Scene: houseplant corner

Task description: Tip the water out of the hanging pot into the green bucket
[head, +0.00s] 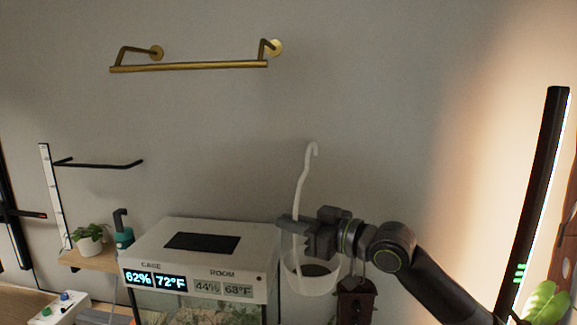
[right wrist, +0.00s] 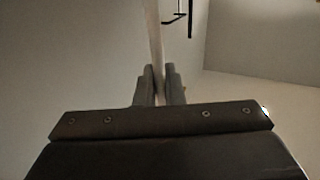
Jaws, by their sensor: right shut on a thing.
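The hanging pot (head: 306,286) is a whitish bowl with dark contents, below my right gripper in the head view. Its pale hanger (head: 301,185) rises past the gripper and ends in a hook at the top, free of any rail. My right gripper (head: 294,223) is shut on this hanger. In the right wrist view the hanger (right wrist: 154,35) runs up from between the closed fingers (right wrist: 159,82). The pot looks about upright; I cannot make out water in it. I see no green bucket in either view. My left gripper is not in view.
A brass rail (head: 190,67) on the wall above is empty. A white-topped glass case (head: 205,240) with lit displays stands just left of the pot. A brown wooden thing (head: 355,302) stands close at right. A shelf (head: 88,260) holds a potted plant and a teal item.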

